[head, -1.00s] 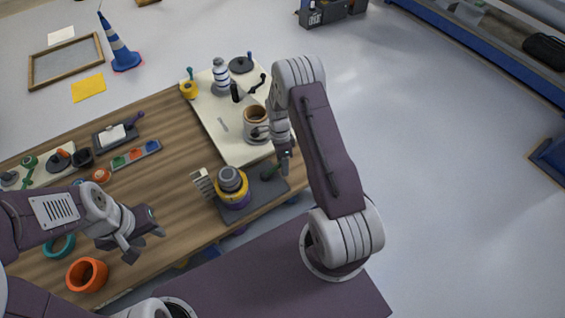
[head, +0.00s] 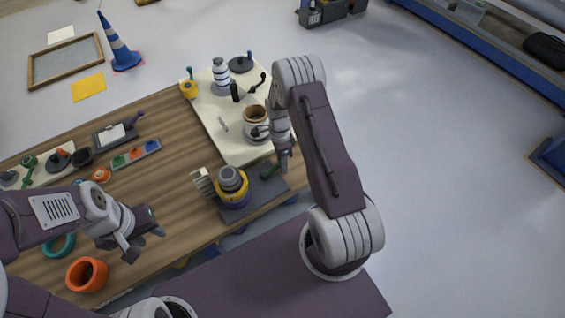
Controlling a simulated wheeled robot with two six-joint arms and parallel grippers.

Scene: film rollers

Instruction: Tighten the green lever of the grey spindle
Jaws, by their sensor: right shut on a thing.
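The grey spindle (head: 230,174) stands on a dark grey plate (head: 262,199) at the table's near right edge, with a yellow and a purple ring around its lower part. The dark green lever (head: 269,173) is at the plate's far right side, beside the spindle. My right gripper (head: 284,167) points down at the lever's right end and is shut on it; the contact is small and partly hidden by the fingers. My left gripper (head: 143,241) is open and empty above the table's near left part.
A cream board (head: 216,129) behind holds a brown-topped roller (head: 255,117), a striped bottle-like roller (head: 221,74) and black levers. A pale comb-like block (head: 202,182) stands left of the spindle.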

